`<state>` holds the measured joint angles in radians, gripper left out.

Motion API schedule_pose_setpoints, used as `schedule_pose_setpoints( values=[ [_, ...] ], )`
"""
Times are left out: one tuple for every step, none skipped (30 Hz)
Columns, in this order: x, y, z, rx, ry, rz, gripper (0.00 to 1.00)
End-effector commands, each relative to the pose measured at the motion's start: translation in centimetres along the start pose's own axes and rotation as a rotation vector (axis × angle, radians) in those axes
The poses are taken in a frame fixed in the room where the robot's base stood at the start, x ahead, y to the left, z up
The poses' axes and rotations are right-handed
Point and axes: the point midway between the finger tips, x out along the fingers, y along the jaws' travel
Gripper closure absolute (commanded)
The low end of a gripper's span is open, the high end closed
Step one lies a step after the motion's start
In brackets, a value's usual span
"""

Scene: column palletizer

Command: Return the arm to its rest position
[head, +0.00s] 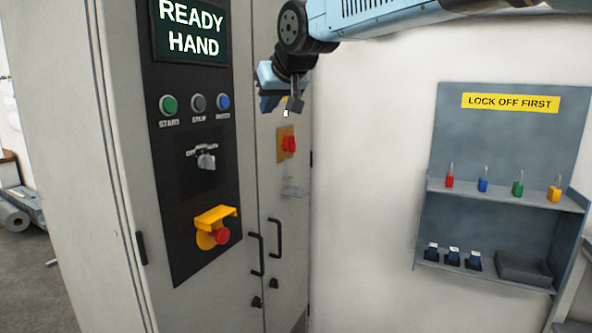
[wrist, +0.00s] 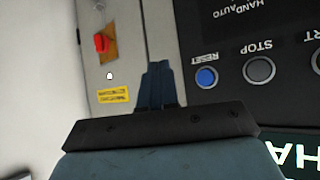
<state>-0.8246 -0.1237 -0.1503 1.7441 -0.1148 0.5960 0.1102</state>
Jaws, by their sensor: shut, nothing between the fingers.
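My gripper (head: 292,106) hangs from my blue arm in front of the grey control cabinet (head: 262,60), pointing down. In the wrist view my gripper (wrist: 161,68) shows its dark fingers together with nothing between them. The fingers look apart from the cabinet face and the buttons. The blue reset button (wrist: 206,77) and the grey stop button (wrist: 259,69) are to the right of the fingers in the wrist view.
The panel has a READY HAND display (head: 190,28), a selector switch (head: 206,160) and a red emergency stop (head: 221,235) under a yellow guard. A red-handled switch (head: 289,144) sits below my gripper. A lockout board (head: 510,135) with padlocks hangs on the right wall.

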Motion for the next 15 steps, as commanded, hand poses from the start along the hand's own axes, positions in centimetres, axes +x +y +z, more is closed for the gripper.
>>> schedule_pose_setpoints(
  values=[
    [-0.9,1.8,1.1,0.019,-0.013,0.019,1.0],
    [-1.4,2.7,2.0,0.03,-0.024,0.03,1.0],
    [-2.1,4.1,3.2,0.045,-0.038,0.046,1.0],
    [-2.7,5.1,4.3,0.058,-0.051,0.059,1.0],
    [-3.4,6.2,5.4,0.07,-0.064,0.072,1.0],
    [-4.2,7.5,6.8,0.087,-0.081,0.089,1.0],
    [-4.8,8.3,8.0,0.099,-0.093,0.101,1.0],
    [-5.5,9.1,9.1,0.112,-0.106,0.113,1.0],
    [-6.3,10.2,10.7,0.13,-0.123,0.129,1.0],
    [-6.9,10.8,11.8,0.143,-0.136,0.141,1.0],
    [-7.6,11.5,13.0,0.156,-0.148,0.153,1.0],
    [-8.4,12.3,14.6,0.174,-0.165,0.169,1.0],
    [-9.1,12.9,15.8,0.187,-0.176,0.181,1.0],
    [-9.7,13.4,17.1,0.199,-0.189,0.192,1.0],
    [-10.5,13.9,18.8,0.217,-0.206,0.207,1.0]
  ],
)
